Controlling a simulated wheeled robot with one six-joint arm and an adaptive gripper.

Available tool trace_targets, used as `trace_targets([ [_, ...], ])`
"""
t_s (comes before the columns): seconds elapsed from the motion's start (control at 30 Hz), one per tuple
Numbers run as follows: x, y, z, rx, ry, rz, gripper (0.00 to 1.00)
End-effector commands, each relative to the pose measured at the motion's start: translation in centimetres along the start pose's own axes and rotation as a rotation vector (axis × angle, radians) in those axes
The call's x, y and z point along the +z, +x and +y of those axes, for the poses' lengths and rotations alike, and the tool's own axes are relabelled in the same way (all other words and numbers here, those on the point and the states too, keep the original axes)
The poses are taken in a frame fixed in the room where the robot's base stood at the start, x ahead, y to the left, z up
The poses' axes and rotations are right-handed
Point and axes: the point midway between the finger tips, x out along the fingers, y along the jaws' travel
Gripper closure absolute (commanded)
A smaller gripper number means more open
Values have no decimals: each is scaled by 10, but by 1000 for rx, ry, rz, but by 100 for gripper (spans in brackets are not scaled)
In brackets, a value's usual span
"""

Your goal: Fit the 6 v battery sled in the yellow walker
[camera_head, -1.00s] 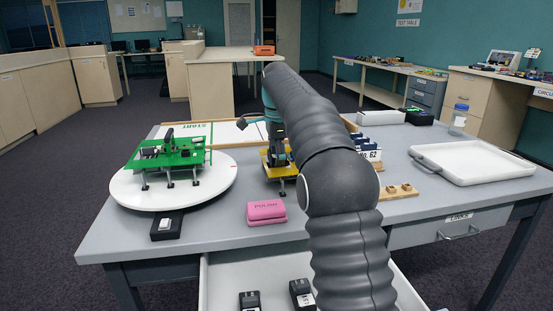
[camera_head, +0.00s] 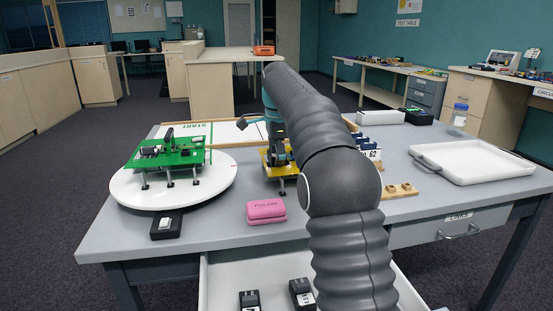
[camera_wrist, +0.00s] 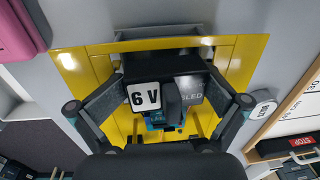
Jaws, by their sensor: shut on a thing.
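The yellow walker (camera_head: 270,170) stands on the grey table, partly hidden behind my arm in the head view. In the wrist view its yellow deck (camera_wrist: 240,62) fills the middle. My gripper (camera_wrist: 165,105) is over the deck, its two fingers shut on the 6 V battery sled (camera_wrist: 145,97). The sled is dark with a white "6 V" label and the word "SLED". It is over or within the walker's central opening; I cannot tell how deep it sits.
A green walker (camera_head: 170,152) stands on a white turntable (camera_head: 130,190) at left. A pink polish block (camera_head: 266,211) lies near the front edge. An open drawer (camera_head: 225,270) below holds dark packs. A white tray (camera_head: 475,163) is at right.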

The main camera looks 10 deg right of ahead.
Motion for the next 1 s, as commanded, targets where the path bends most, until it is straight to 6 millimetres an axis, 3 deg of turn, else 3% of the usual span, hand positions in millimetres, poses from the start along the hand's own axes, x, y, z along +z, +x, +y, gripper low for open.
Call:
trace_targets([
  [0.03, -2, 23, 3, 47, 3, 2, 67],
  [0.4, -2, 24, 3, 47, 3, 2, 67],
  [0.43, -2, 24, 3, 47, 3, 2, 1],
  [1.0, -2, 8, 1, 45, 3, 2, 0],
])
